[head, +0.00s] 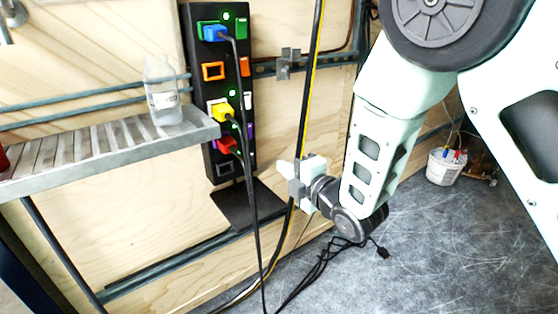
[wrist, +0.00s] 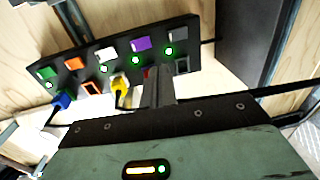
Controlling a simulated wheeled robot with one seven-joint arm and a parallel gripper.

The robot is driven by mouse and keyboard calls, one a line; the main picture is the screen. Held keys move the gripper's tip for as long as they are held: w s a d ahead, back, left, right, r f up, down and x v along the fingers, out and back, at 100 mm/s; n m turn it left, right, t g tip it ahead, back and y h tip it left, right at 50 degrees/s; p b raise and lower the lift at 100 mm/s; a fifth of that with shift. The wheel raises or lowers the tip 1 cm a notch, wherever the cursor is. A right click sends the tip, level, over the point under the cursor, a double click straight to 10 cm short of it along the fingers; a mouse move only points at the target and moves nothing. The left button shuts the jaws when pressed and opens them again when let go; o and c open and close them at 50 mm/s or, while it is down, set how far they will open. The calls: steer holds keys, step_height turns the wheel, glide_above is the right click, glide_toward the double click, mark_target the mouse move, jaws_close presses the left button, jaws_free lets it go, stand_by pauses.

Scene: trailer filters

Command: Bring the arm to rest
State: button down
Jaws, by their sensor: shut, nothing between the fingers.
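My arm (head: 375,165) hangs down on the right side of the head view, bent at the elbow. My gripper (head: 284,168) is at its end, pointing left towards the plywood wall, a little right of the black socket panel (head: 196,75). In the wrist view the gripper's fingers (wrist: 158,88) are together with nothing between them. The panel (wrist: 115,62) shows beyond the fingers, which hide part of its lower edge. I cannot tell exactly how far the fingers are from it.
A blue plug (head: 214,33), yellow plug (head: 222,111) and red plug (head: 227,145) sit in the panel, with cables hanging down. A slatted metal shelf (head: 90,155) holds a clear bottle (head: 163,95). A white bucket (head: 445,168) stands on the grey floor, which is mostly clear at right.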

steer(key=shift+s+d, duration=0.1)
stand_by(0.3)
steer(key=s+d+r+m+g+h, duration=0.1)
steer(key=s+d+m+g+h, duration=0.35)
steer(key=s, duration=0.65)
steer(key=s+d+m+g+h, duration=0.1)
steer(key=s+d+m+g, duration=0.1)
steer(key=s+m+g, duration=0.6)
steer(key=s+d+r+m+g+h, duration=0.1)
steer(key=s+d+m+h, duration=0.3)
steer(key=s, duration=0.9)
step_height(320, 180, up, 33)
steer(key=p, duration=3.3)
steer(key=shift+s+f+m, duration=0.2)
steer(key=shift+s+m, duration=0.05)
steer(key=shift+m, duration=0.1)
steer(key=shift+g+y, duration=0.25)
